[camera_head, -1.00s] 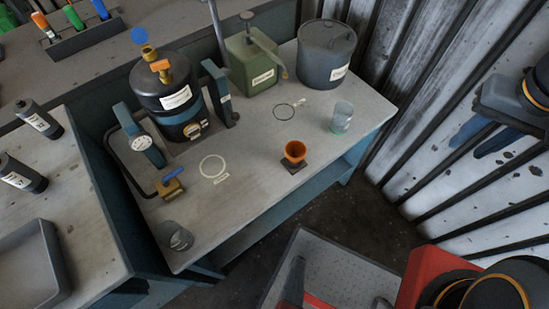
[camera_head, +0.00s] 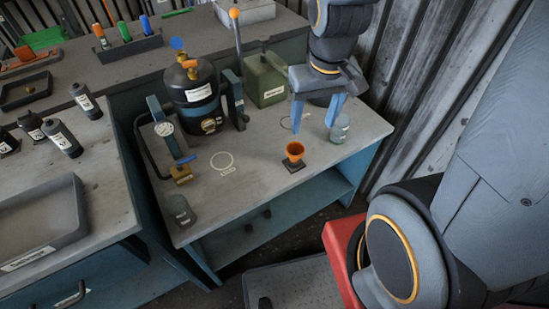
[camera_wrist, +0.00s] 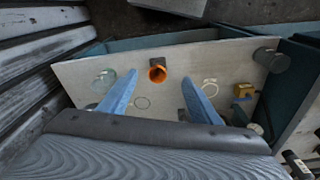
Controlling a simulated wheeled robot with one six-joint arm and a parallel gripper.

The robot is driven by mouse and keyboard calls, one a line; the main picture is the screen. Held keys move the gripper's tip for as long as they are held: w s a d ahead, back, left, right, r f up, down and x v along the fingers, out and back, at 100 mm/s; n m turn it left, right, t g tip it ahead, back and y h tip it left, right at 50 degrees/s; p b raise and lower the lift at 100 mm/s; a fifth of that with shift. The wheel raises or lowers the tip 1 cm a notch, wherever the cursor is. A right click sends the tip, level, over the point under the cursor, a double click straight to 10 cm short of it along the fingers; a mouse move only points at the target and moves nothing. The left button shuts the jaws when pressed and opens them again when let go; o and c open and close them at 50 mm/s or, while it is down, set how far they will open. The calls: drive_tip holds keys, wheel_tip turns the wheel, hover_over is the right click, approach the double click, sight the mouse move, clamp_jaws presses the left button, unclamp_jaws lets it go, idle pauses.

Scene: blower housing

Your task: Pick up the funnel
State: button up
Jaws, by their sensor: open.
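The orange funnel (camera_head: 294,151) sits upright on a small dark square base near the front of the bench top. It also shows in the wrist view (camera_wrist: 157,73), beyond my fingertips and between their lines. My gripper (camera_head: 316,113) is open and empty, with its blue fingers pointing down above the back right of the bench. In the wrist view my gripper (camera_wrist: 161,88) shows two spread blue fingers with bare bench between them. The funnel is apart from the fingers, towards the front of the bench.
A clear jar (camera_head: 339,128) stands close to the right finger. A dark tank (camera_head: 198,98), a green can (camera_head: 264,80) and a brass valve piece (camera_head: 182,174) stand on the bench. A dark container (camera_head: 180,210) is at the front left corner. Bare bench (camera_head: 255,165) lies left of the funnel.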

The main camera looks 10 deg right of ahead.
sight(295, 149)
drive_tip(key=shift+o, duration=0.7)
drive_tip(key=w+f+n+g, duration=0.1)
drive_tip(key=w+f+n, duration=0.8)
drive_tip(key=f+n, duration=0.1)
drive_tip(key=shift+a+f+n, duration=0.25)
drive_tip(key=shift+a+n, duration=0.2)
drive_tip(key=shift+n, duration=0.25)
drive_tip(key=shift+w+f+n, duration=0.1)
drive_tip(key=shift+f+n, duration=0.2)
drive_tip(key=shift+f, duration=0.05)
drive_tip(key=shift+f+p, duration=0.55)
drive_tip(key=shift+f, duration=0.75)
drive_tip(key=shift+d+f+p, duration=0.2)
drive_tip(key=shift+f+p, duration=0.85)
drive_tip(key=shift+f, duration=1.6)
drive_tip(key=shift+c, duration=0.2)
drive_tip(key=c, duration=0.9)
